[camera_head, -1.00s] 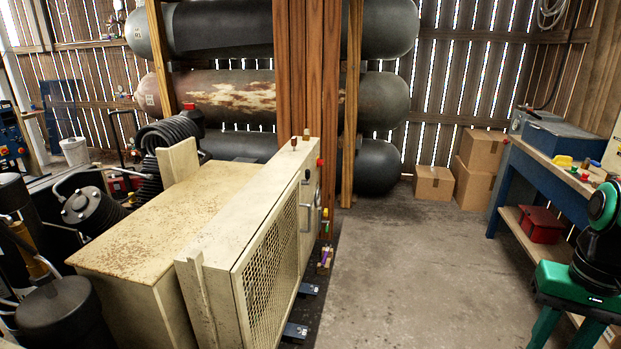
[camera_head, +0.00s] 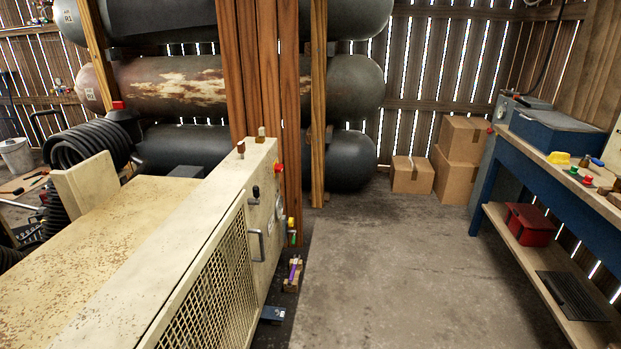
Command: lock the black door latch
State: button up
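The cream air compressor cabinet (camera_head: 265,178) stands at the left and middle, with its narrow control face turned to the right. A mesh door (camera_head: 208,290) is on its side. A small black latch (camera_head: 255,195) sits near the top of this side, above a grey bar handle (camera_head: 258,245). The latch is small here, and I cannot tell whether it is locked. The door looks closed. My gripper is not in view.
A workbench (camera_head: 558,155) with a red box (camera_head: 531,224) on its shelf stands at the right. Cardboard boxes (camera_head: 411,175) sit at the back by large tanks (camera_head: 345,90). The concrete floor (camera_head: 390,270) between cabinet and bench is clear.

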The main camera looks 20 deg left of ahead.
aim_at(255, 189)
jog(key=u, duration=0.25)
jog(key=i, duration=1.1)
jog(key=u, duration=0.75)
